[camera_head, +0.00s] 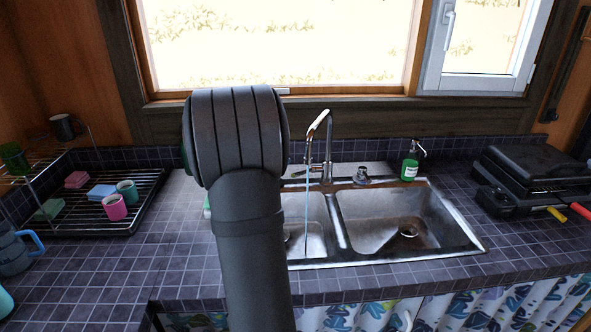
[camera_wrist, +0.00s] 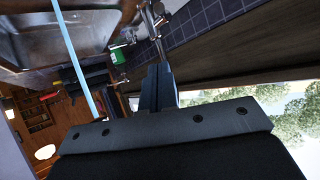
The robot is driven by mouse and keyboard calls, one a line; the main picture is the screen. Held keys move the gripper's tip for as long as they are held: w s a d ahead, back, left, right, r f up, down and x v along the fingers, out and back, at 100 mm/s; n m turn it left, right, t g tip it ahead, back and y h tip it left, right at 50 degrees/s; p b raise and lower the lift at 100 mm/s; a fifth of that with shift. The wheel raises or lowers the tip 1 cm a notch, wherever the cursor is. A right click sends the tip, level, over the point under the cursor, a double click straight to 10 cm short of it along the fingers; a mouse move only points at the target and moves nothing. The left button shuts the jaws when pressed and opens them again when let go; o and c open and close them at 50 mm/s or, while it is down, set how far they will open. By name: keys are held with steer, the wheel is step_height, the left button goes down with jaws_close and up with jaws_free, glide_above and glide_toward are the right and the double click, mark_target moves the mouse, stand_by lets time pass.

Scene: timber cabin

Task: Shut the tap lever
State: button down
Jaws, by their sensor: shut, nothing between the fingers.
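The metal tap (camera_head: 327,150) stands behind the double sink (camera_head: 345,215), its spout arching to the left. A thin stream of water (camera_head: 307,200) falls from it into the left basin; the stream also crosses the left of the wrist view (camera_wrist: 75,62). In the wrist view the tap (camera_wrist: 154,22) is at the top centre, beyond my fingertips. My gripper (camera_wrist: 157,72) is shut and empty, its fingers directed towards the tap. I cannot tell whether they touch it. The lever cannot be made out clearly. In the head view my arm hides the gripper.
A green soap bottle (camera_head: 410,162) stands right of the tap, and a small metal fitting (camera_head: 362,175) sits on the sink's back rim. A dish rack (camera_head: 95,205) with cups is on the left. A black case (camera_head: 530,175) is on the right. The window is behind.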

steer(key=r, duration=0.1)
steer(key=t, duration=0.1)
glide_above(295, 175)
steer(key=d, duration=0.1)
step_height(295, 175, down, 4)
steer(key=f, duration=0.3)
steer(key=shift+w+a+f+m, duration=0.15)
steer(key=shift+w+a+m, duration=0.1)
steer(key=shift+m, duration=0.15)
steer(key=shift+a+f, duration=0.15)
steer(key=shift+f, duration=0.35)
steer(key=shift+s, duration=0.1)
steer(key=shift+s+a+f, duration=0.15)
steer(key=shift+f, duration=0.4)
steer(key=shift+s+a+f, duration=0.15)
steer(key=shift+f, duration=0.35)
